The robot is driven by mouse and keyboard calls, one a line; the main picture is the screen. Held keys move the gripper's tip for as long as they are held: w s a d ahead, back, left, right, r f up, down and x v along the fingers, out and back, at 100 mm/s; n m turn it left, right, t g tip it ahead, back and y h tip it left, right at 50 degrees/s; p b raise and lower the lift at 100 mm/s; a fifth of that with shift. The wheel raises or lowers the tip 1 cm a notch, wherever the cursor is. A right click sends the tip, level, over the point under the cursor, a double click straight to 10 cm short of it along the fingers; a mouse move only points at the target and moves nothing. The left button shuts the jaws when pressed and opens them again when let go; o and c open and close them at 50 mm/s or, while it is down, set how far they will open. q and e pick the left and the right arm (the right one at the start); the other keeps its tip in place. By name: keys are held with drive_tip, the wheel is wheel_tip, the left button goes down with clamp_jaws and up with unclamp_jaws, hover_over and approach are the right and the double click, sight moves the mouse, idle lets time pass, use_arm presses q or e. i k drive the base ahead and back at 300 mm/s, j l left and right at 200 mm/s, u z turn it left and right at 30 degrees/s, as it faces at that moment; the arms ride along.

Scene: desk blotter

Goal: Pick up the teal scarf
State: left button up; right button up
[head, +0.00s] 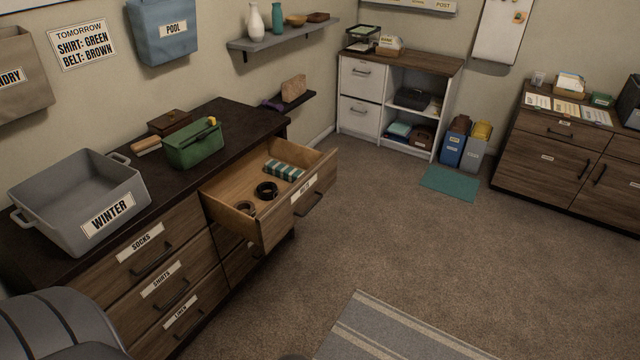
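A flat teal cloth (450,183), which looks like the scarf, lies on the carpet at the right of centre. It is in front of the blue bin (453,147) and the grey bin (475,152). A folded teal-and-white striped cloth (284,170) lies in the open drawer of the dark dresser. I cannot tell for certain which of them is the scarf. Neither of my grippers shows in the head view.
The open drawer (255,224) juts out from the dresser and also holds coiled dark belts (266,190). The carpet (400,245) between is clear; a striped rug (390,335) lies in front.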

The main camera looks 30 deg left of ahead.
sight(283, 171)
drive_tip(key=i+u, duration=0.2)
drive_tip(key=u, duration=0.25)
drive_tip(key=i+l+u, duration=0.15)
drive_tip(key=u, duration=0.25)
drive_tip(key=i+l+u, duration=0.15)
drive_tip(key=u, duration=0.3)
